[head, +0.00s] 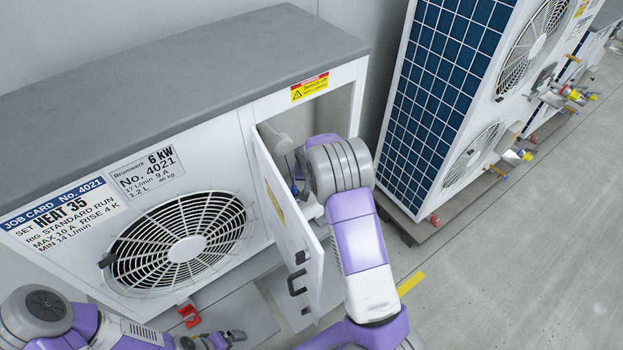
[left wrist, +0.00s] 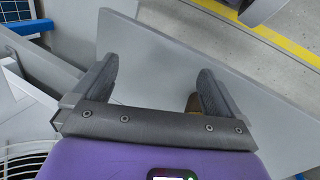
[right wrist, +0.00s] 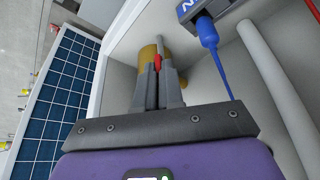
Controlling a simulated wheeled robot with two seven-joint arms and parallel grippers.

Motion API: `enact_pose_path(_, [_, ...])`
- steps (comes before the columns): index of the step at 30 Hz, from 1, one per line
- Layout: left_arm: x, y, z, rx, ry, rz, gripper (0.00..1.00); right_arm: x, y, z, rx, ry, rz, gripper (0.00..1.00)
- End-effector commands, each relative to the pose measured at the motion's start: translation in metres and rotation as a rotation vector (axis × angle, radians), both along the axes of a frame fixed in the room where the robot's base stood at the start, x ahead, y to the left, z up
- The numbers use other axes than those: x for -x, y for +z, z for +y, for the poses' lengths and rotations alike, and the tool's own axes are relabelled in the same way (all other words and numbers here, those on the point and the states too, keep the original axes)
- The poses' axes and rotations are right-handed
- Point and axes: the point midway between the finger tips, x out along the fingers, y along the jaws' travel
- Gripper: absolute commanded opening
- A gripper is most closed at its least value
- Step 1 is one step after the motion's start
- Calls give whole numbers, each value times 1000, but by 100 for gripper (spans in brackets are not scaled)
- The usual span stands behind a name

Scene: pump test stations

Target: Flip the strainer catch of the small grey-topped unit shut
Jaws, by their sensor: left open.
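The small grey-topped unit (head: 185,90) stands at the left in the head view, with its white service door (head: 290,235) swung open. My right arm reaches into the open compartment, hiding my right gripper in that view. In the right wrist view my right gripper (right wrist: 157,68) has its fingers together at a brass fitting (right wrist: 146,68), apparently the strainer. A small red part (right wrist: 157,60), perhaps its catch, shows at the fingertips; whether it is between them is unclear. My left gripper (head: 232,337) is low in front of the unit, open and empty in the left wrist view (left wrist: 152,88).
A larger unit with a blue grille (head: 445,80) stands at the right. The door handle (head: 297,284) faces outward. Grey floor (head: 520,260) is clear.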

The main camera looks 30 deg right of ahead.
Motion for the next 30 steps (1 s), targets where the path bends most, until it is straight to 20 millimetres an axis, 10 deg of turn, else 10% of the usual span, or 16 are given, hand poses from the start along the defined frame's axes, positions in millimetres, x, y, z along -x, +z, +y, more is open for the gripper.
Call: enact_pose_path(30, [0,-21,0,0,0,0,100,6,-1,-19,-1,450,-3,0])
